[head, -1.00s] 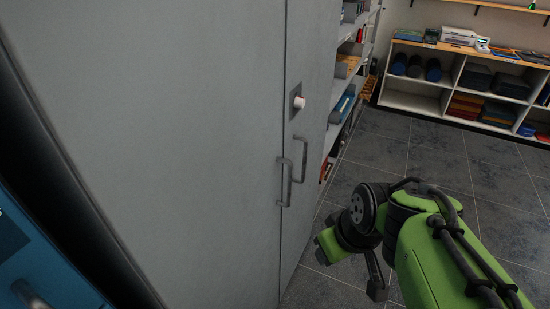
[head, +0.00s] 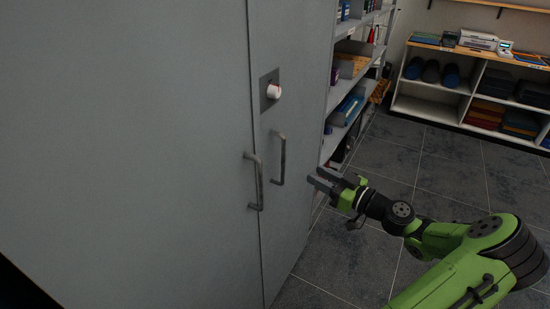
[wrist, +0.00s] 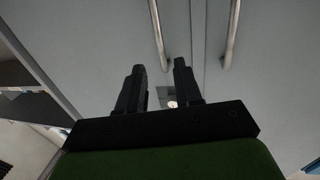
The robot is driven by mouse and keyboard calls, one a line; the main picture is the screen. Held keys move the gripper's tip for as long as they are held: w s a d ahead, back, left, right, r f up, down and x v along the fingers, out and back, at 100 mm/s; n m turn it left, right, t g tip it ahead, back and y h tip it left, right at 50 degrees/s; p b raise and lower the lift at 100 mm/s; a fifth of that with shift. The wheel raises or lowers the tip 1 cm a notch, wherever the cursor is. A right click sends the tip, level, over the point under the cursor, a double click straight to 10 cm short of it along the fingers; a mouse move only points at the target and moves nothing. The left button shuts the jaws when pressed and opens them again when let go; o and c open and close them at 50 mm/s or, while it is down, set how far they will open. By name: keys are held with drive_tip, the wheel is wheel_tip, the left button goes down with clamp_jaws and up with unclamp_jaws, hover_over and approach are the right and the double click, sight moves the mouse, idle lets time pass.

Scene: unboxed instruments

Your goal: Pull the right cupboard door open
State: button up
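The grey right cupboard door (head: 292,65) is closed, with an upright metal bar handle (head: 279,158) and a pale round knob (head: 273,91) above it. The left door (head: 120,130) is also closed, with its own bar handle (head: 258,182). My gripper (head: 316,179) is open and empty, to the right of the right door's handle and apart from it. In the wrist view, my gripper's fingers (wrist: 160,75) stand apart. The right door's handle (wrist: 159,35) is beyond them, and the left door's handle (wrist: 232,35) is further right. The knob (wrist: 172,101) shows partly between the fingers.
An open shelf unit (head: 345,120) with boxes and books stands just right of the cupboard. A low white shelf (head: 430,103) with a wooden top stands against the back wall. The tiled floor (head: 395,160) is clear between them.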

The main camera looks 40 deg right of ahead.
drive_tip(key=w, duration=0.4)
drive_tip(key=w+a, duration=0.1)
drive_tip(key=w, duration=0.8)
drive_tip(key=shift+a+f, duration=0.1)
drive_tip(key=shift+a, duration=0.3)
clamp_jaws()
